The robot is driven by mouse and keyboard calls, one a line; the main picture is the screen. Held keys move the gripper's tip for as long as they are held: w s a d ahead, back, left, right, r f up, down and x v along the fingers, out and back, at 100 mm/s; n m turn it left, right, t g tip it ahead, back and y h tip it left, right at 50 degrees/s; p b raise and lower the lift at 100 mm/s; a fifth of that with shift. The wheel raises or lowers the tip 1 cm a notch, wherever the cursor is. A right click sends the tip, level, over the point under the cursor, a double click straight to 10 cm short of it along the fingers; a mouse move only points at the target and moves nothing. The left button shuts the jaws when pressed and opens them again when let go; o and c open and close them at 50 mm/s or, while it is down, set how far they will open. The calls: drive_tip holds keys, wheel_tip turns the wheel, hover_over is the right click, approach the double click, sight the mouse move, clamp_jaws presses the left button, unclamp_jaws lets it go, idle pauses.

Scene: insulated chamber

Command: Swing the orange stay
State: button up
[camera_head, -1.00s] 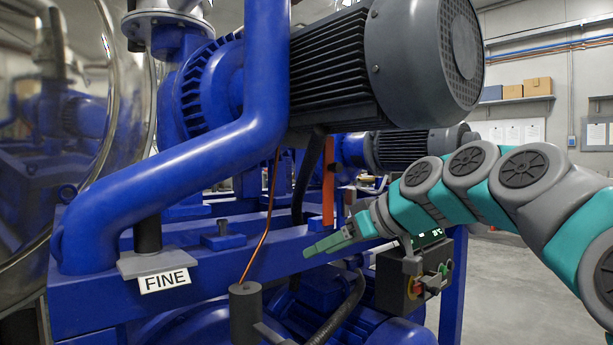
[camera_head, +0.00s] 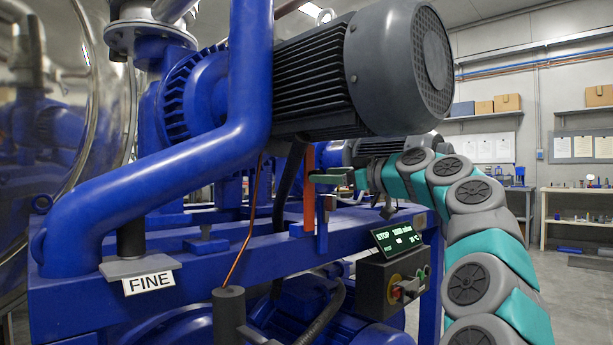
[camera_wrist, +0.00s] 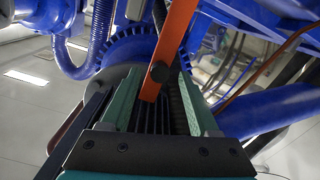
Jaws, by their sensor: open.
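My gripper (camera_head: 328,176) is level at the stay's upper part, coming from the right. In the wrist view my open gripper (camera_wrist: 160,100) has its two green fingers on either side of the stay's lower end in the picture. Whether a finger touches the stay cannot be told.
The large grey motor (camera_head: 365,75) hangs close above my gripper. The blue rail (camera_head: 250,250) runs below, with a control box (camera_head: 395,270) at its right end. A thin copper-coloured rod (camera_head: 243,230) stands left of the stay. Open floor lies to the right.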

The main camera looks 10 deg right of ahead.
drive_tip(key=p+x, duration=0.2)
drive_tip(key=x, duration=0.4)
drive_tip(key=shift+w+a, duration=0.1)
drive_tip(key=shift+c, duration=0.2)
clamp_jaws()
idle(0.4)
idle(1.0)
